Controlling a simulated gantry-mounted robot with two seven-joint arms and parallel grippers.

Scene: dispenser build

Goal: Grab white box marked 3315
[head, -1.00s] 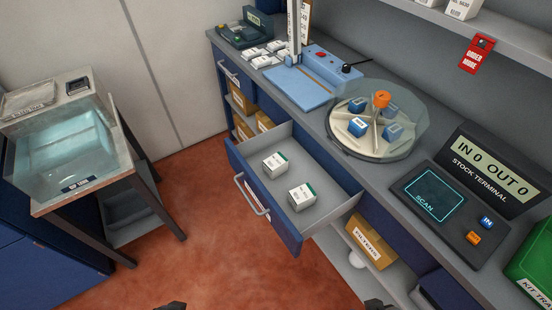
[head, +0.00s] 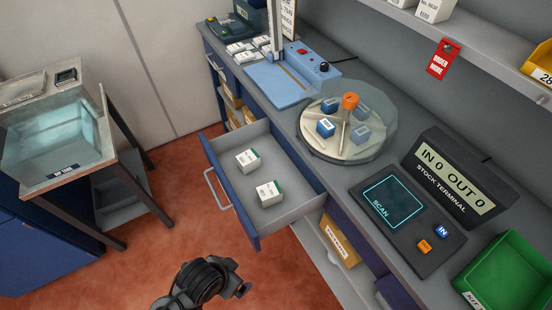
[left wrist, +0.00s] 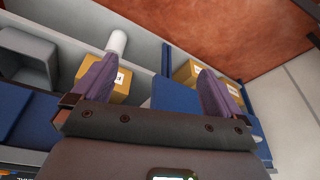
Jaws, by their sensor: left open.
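Two white boxes with green edges lie in the open drawer (head: 222,172): one farther back (head: 247,161) and one nearer the front (head: 270,193). Their printed marks are too small to read, so I cannot tell which is 3315. In the head view my left arm shows at the bottom centre, outside the drawer front; its fingertips are not clear there. In the left wrist view my left gripper (left wrist: 156,92) is open, with nothing between its fingers. It is apart from both boxes, which do not show in that view. My right gripper is not in view.
The drawer juts out below the counter. On the counter are a covered carousel (head: 348,124) of blue boxes, a stock terminal (head: 400,205) and a green bin (head: 510,272). Cardboard boxes (head: 340,241) sit on the lower shelf. A side stand (head: 60,130) is at left.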

